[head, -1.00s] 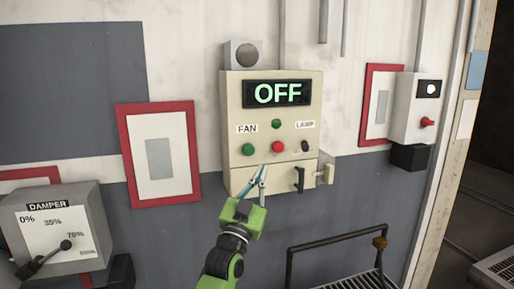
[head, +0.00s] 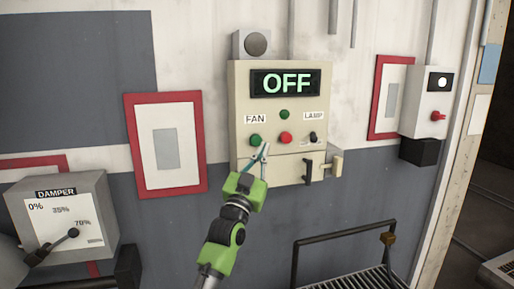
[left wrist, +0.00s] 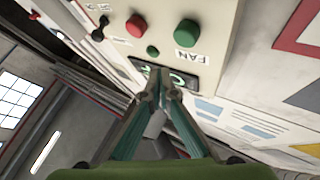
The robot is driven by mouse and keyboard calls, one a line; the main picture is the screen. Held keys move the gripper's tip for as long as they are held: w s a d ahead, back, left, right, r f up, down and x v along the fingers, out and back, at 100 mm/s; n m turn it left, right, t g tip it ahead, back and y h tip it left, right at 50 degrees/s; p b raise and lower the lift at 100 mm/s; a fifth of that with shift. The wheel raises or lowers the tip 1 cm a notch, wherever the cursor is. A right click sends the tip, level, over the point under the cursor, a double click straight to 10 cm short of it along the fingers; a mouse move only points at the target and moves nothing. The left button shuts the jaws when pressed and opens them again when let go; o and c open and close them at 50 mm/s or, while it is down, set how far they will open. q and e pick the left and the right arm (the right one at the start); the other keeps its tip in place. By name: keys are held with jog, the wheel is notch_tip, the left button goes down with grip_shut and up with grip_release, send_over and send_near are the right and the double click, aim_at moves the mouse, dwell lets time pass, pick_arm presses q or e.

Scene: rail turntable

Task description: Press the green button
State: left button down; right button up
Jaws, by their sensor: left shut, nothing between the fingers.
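The green button (head: 256,140) sits under the FAN label on a beige control panel (head: 243,95). The panel's display (head: 285,83) reads OFF. The green button also shows large in the left wrist view (left wrist: 187,33). My left gripper (head: 264,149) is shut and empty, its tips just right of and slightly below the green button in the head view. In the left wrist view its tips (left wrist: 160,78) appear below the button. I cannot tell how far they are from the panel face. My right gripper is not in view.
A red button (head: 285,138) and a black LAMP switch (head: 313,137) sit right of the green button. A small green light (head: 284,114) is above. A black handle (head: 308,172) sticks out below. A railing (head: 345,233) stands lower right, a DAMPER box (head: 60,215) at left.

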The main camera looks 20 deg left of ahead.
aim_at(258, 146)
pick_arm(q)
jog(key=shift+w+a+b, duration=0.45)
jog(key=shift+w+a, duration=0.15)
jog(key=shift+w, duration=0.25)
jog(key=shift+w+a+b, duration=0.4)
jog(key=shift+w+a, duration=0.15)
jog(key=shift+w, duration=0.3)
jog(key=shift+w+a, duration=0.25)
jog(key=shift+w, duration=0.1)
